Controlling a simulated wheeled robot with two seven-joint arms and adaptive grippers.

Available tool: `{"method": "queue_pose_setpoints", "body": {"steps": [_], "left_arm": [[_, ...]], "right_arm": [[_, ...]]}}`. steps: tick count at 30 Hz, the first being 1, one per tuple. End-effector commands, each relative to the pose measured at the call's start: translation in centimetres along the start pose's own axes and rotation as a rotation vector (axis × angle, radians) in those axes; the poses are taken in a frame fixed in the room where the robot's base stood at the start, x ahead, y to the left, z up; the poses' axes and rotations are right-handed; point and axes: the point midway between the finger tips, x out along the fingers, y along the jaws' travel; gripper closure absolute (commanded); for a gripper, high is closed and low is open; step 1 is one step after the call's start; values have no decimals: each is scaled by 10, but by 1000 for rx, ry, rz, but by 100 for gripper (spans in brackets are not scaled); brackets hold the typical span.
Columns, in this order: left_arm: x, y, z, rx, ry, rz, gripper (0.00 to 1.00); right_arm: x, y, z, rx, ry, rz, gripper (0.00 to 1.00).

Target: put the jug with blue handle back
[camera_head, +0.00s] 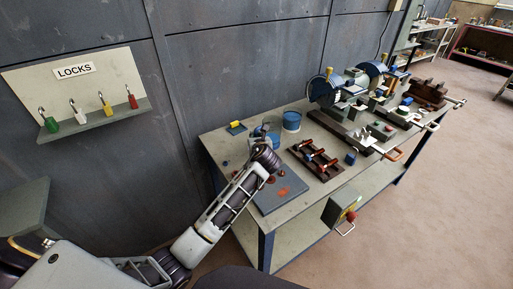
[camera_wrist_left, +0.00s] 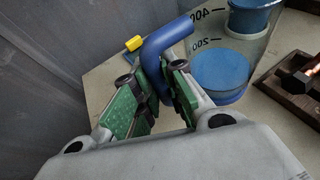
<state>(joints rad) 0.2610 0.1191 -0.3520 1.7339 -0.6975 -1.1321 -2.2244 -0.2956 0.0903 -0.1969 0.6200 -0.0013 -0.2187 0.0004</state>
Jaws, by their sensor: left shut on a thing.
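The jug (camera_head: 273,128) stands near the back left of the workbench, partly hidden behind my left gripper (camera_head: 266,146). In the left wrist view the jug (camera_wrist_left: 222,48) is clear, with measuring marks and blue at its base. Its blue handle (camera_wrist_left: 165,38) curves towards me and runs down between the green pads of my left gripper (camera_wrist_left: 160,90). The gripper is shut on the handle. The jug looks upright; I cannot tell whether its base touches the bench. My right gripper is in neither view.
A blue container (camera_head: 291,121) stands just right of the jug. A small yellow-topped block (camera_head: 236,126) lies left. A dark wooden rack (camera_head: 317,160) and a grey plate (camera_head: 281,194) are in front. Machines (camera_head: 330,90) fill the right. The wall is close behind.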

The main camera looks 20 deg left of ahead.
Motion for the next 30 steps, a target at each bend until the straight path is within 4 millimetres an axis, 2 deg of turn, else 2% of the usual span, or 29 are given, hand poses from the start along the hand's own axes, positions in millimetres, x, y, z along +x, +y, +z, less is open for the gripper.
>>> {"method": "queue_pose_setpoints", "body": {"steps": [14, 24, 30], "left_arm": [[3, 0, -7, -1, -3, -1, 100], [14, 0, -34, 0, -1, 0, 100], [16, 0, -41, -1, -3, -2, 100]], "right_arm": [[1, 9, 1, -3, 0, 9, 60], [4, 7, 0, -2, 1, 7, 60], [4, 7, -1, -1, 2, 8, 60]]}}
